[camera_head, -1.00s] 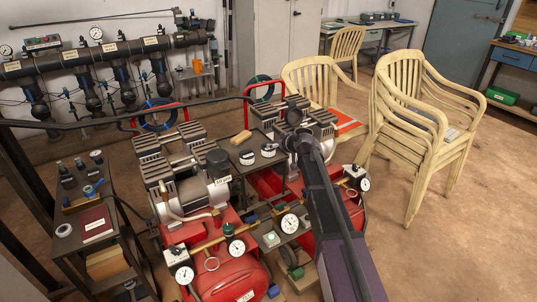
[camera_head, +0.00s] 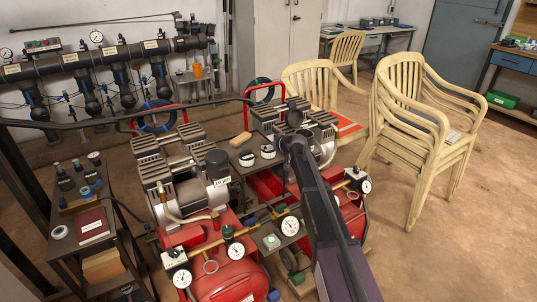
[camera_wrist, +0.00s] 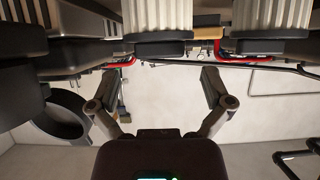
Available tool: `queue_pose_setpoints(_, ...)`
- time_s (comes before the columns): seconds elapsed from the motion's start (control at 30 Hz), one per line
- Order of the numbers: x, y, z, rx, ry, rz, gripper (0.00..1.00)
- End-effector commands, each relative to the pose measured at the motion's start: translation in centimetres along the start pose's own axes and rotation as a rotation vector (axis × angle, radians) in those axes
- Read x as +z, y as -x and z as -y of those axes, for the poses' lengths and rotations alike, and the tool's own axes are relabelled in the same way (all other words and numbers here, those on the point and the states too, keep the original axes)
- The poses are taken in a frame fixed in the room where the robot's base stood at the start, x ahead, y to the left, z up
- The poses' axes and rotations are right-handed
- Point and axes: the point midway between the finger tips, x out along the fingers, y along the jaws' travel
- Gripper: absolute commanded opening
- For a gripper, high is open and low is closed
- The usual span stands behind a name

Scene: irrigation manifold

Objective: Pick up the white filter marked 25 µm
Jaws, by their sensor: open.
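Two white ribbed filters with black end caps show at the top of the wrist view, one at the middle (camera_wrist: 155,18) and one further right (camera_wrist: 272,16). In the head view, two small white and black filters (camera_head: 247,158) (camera_head: 267,151) sit side by side on a dark surface between the compressors. No marking is readable, so I cannot tell which is 25 µm. My gripper (camera_wrist: 160,75) is open, its two fingers apart with nothing between them. In the head view, my arm's end is just right of the filters, and the fingers cannot be made out.
A tan block (camera_wrist: 206,33) lies beyond the filters; it also shows in the head view (camera_head: 242,139). Compressors with red tanks (camera_head: 225,282) and grey motors (camera_head: 190,190) crowd both sides. A dark cart (camera_head: 65,250) stands left, stacked chairs (camera_head: 430,130) right. Open floor lies at far right.

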Motion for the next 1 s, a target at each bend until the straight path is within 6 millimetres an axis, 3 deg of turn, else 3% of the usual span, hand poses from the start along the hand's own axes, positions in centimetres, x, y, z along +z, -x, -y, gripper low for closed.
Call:
queue_pose_setpoints(0.3,0.3,-3.2,-0.1,0.001,0.0,0.0,1.0)
queue_pose_setpoints(0.9,0.2,-3.3,-0.1,0.0,0.0,0.0,1.0)
queue_pose_setpoints(1.0,0.2,-3.3,-0.1,0.0,0.0,0.0,0.73)
